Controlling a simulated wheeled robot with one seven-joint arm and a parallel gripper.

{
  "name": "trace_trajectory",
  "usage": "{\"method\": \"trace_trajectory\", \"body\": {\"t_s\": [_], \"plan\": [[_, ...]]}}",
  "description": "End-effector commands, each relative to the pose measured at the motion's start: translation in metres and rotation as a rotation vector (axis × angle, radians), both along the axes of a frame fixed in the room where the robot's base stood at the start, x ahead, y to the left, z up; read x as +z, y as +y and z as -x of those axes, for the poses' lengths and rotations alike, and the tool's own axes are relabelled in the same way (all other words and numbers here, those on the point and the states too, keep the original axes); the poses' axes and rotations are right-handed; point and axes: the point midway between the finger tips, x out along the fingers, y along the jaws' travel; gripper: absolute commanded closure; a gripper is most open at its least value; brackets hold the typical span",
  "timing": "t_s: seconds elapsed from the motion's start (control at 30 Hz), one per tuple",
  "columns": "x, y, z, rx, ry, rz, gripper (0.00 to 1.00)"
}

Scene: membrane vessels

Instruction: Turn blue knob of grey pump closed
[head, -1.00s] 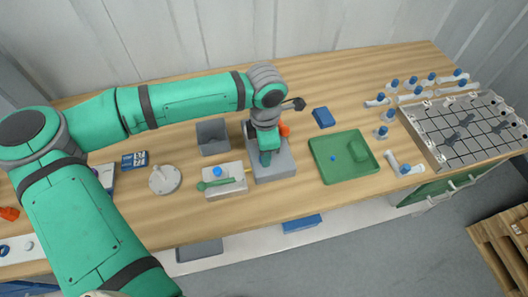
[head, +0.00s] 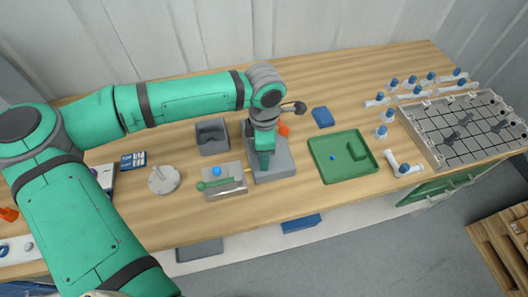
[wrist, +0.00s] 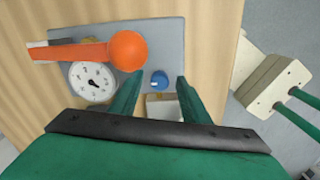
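The grey pump (head: 285,167) stands on the table in the middle of the head view, mostly under my gripper (head: 265,168). In the wrist view its grey plate (wrist: 85,30) carries a round white gauge, an orange ball-ended lever (wrist: 127,50) and a small blue knob (wrist: 159,80) with a white mark. My gripper (wrist: 158,84) points down at the plate. Its two green fingers are apart, one on each side of the blue knob, with gaps showing. The knob is hidden in the head view. I cannot tell how far the fingers are above the plate.
Left of the pump is a pale block (head: 225,190) with a blue knob and a green handle. A grey bin (head: 212,136) stands behind it. A green tray (head: 322,163) and a blue box (head: 322,117) are right. The orange lever stands close to one finger.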

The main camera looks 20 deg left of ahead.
Motion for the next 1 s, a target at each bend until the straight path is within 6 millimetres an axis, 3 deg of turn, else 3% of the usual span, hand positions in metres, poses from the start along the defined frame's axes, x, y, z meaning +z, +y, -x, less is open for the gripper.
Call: {"method": "trace_trajectory", "body": {"t_s": [0.37, 0.8, 1.0], "plan": [[0.007, -0.001, -0.002, -0.003, -0.003, -0.001, 0.58], [0.082, 0.0, -0.003, -0.001, -0.004, -0.001, 0.58], [0.103, 0.001, -0.003, 0.003, -0.001, -0.001, 0.58]]}}
